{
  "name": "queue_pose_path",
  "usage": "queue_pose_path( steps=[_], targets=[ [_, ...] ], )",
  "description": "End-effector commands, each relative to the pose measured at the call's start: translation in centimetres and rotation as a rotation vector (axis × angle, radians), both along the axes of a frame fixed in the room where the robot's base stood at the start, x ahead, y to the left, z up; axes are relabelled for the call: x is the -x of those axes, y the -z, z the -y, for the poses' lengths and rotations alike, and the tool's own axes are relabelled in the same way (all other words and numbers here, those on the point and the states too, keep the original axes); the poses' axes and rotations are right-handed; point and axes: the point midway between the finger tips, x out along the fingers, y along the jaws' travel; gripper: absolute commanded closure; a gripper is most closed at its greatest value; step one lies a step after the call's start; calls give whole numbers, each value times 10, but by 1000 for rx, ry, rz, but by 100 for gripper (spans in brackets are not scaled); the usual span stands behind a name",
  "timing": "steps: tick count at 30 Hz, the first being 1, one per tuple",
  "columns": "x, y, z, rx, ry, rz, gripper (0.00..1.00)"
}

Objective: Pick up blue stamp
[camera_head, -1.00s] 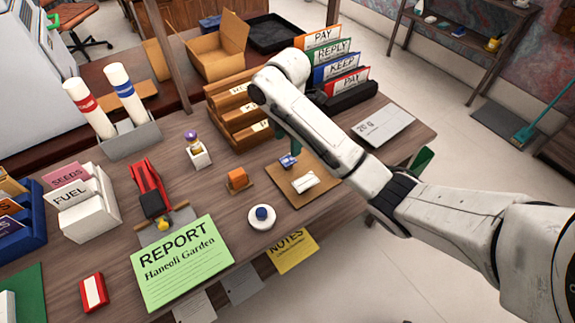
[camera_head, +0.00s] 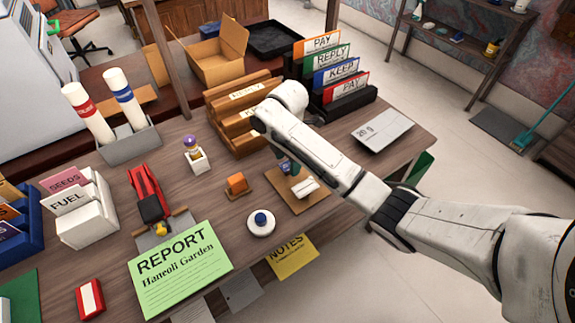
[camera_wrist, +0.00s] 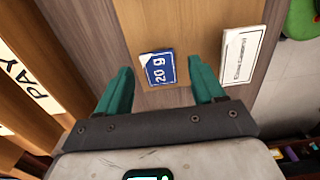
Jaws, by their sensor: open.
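The blue stamp (camera_wrist: 155,72), a small blue piece marked "20 g" with a white edge, lies on a tan board (camera_wrist: 185,25) in the wrist view. My gripper (camera_wrist: 160,66) is open, with one teal finger on each side of the stamp in the picture. A gap shows between the stamp and each finger, and I cannot tell the height left above it.
A white labelled piece (camera_head: 304,188) lies on the same board, right of the fingers in the wrist view (camera_wrist: 241,55). Wooden letter trays (camera_head: 235,115) stand close behind my gripper. An orange block (camera_head: 236,184) and a blue-topped white round piece (camera_head: 261,222) are to the left.

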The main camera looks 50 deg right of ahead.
Motion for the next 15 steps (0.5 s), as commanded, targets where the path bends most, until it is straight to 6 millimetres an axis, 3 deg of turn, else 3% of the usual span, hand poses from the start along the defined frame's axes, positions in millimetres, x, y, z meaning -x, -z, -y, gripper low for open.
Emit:
queue_pose_path(
  steps=[15],
  targets=[
    [0,5,0,0,-1,-1,32]
  ],
)
